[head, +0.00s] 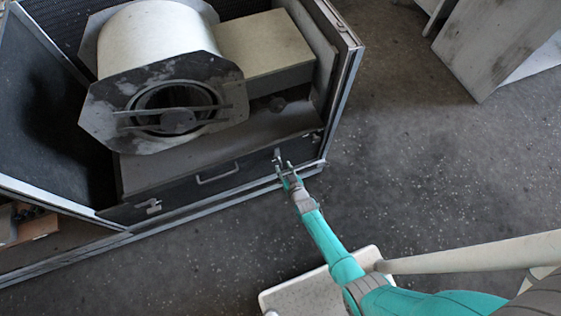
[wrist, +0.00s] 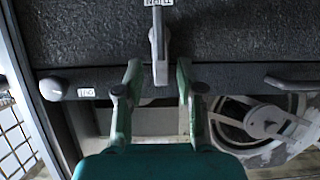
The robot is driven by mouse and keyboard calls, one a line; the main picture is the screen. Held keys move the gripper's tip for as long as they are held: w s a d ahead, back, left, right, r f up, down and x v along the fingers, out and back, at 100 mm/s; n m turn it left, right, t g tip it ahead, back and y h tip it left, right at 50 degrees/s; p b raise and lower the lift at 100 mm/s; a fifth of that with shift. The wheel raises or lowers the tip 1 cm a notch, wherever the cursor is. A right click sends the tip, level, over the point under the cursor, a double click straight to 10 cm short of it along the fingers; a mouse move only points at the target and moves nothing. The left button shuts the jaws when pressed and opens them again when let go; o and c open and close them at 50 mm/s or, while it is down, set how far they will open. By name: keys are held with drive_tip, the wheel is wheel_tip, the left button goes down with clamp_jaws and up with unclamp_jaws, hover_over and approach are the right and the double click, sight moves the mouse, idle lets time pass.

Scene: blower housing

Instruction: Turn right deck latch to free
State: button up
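The right deck latch (head: 278,157) is on the right part of the dark deck front panel (head: 222,181). In the wrist view the latch (wrist: 158,45) is a narrow grey lever running up and down the picture, with a small pale label at its top end. My gripper (head: 284,172) is at this latch. In the wrist view the fingers of my gripper (wrist: 158,75) are open, one on each side of the lever's lower end, with a gap on both sides.
The panel has a pull handle (head: 217,173) in the middle and a left latch (head: 149,206). A round-ended grey part (wrist: 53,88) is at the left in the wrist view. The blower (head: 165,95) sits behind the panel. A metal frame rail (head: 230,190) runs below; open floor is right.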

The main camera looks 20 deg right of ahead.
sight(281, 163)
drive_tip(key=shift+x, duration=2.35)
clamp_jaws()
